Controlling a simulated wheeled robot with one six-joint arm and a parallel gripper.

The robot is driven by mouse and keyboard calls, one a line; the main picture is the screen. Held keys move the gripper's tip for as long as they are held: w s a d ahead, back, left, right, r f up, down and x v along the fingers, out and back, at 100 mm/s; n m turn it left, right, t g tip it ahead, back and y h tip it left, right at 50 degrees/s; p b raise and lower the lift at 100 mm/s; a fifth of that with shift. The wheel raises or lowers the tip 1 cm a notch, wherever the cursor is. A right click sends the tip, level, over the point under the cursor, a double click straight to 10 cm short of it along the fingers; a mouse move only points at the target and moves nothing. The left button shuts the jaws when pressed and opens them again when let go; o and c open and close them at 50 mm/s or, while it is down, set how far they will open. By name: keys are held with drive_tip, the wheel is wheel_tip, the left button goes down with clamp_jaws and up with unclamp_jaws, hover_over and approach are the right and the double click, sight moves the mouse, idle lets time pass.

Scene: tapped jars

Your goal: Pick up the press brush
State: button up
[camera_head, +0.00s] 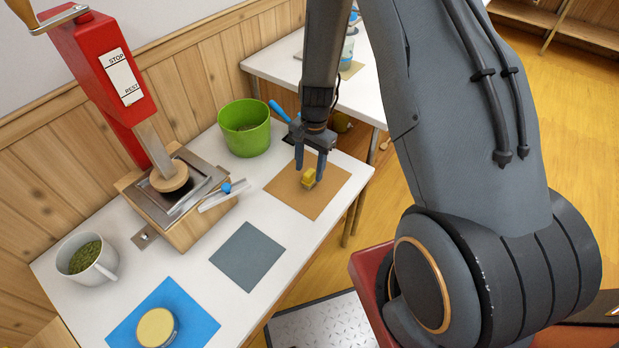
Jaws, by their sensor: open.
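My gripper (310,172) points down over the brown mat (283,188) at the table's right end. Its two fingers are apart. A blue handle-like bar (279,111) shows just left of my gripper. Its lower end meets dark parts by the gripper, and I cannot tell whether it belongs to the brush.
A red press (102,70) with a wooden plunger stands left over a wooden box. A green pot (244,128) stands behind the mat. A white mug (88,260), a grey mat (248,256) and a yellow-lidded round thing (157,328) on a blue mat (197,325) are nearer.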

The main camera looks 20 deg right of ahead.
sight(310, 171)
drive_tip(key=shift+s+f, duration=0.15)
drive_tip(key=shift+f, duration=1.6)
drive_tip(key=shift+c, duration=0.5)
drive_tip(key=c, duration=1.1)
drive_tip(key=shift+r, duration=0.15)
wheel_tip(310, 171, up, 10)
drive_tip(key=shift+f+b, duration=0.1)
drive_tip(key=shift+b, duration=0.25)
